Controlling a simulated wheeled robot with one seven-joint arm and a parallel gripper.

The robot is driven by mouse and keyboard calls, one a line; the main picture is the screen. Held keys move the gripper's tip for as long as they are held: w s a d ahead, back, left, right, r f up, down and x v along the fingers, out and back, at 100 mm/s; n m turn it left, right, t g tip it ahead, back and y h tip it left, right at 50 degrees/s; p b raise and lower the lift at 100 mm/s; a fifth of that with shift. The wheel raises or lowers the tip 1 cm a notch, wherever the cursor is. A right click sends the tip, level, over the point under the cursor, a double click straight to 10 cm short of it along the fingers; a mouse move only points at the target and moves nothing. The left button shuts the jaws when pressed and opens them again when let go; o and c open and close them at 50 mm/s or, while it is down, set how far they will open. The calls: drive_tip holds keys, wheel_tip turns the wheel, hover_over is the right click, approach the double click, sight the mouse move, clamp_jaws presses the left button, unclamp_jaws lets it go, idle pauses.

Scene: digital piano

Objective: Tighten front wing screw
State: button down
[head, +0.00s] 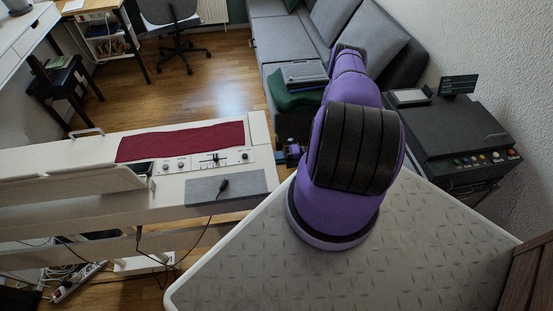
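The white digital piano (90,208) stretches across the left, with its right end near my arm. A dark red cloth (182,141) lies along its top, above a panel of knobs and a slider (213,160). A grey pad (207,192) near its front right corner has a black cable plug (223,184) on it. I cannot make out the front wing screw. My purple arm reaches away from me. A small dark part beside the piano's right end, seemingly my gripper (291,153), shows partly behind the arm; its fingers cannot be made out.
A grey sofa (290,45) stands behind. A black cabinet with coloured knobs (460,145) is on the right by the wall. Cables and a power strip (80,283) lie under the piano. A desk chair (172,22) stands at the back. Open wooden floor (190,88) lies behind the piano.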

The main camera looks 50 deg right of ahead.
drive_tip(key=c, duration=1.2)
unclamp_jaws()
drive_tip(key=v, duration=1.1)
drive_tip(key=shift+w, duration=0.1)
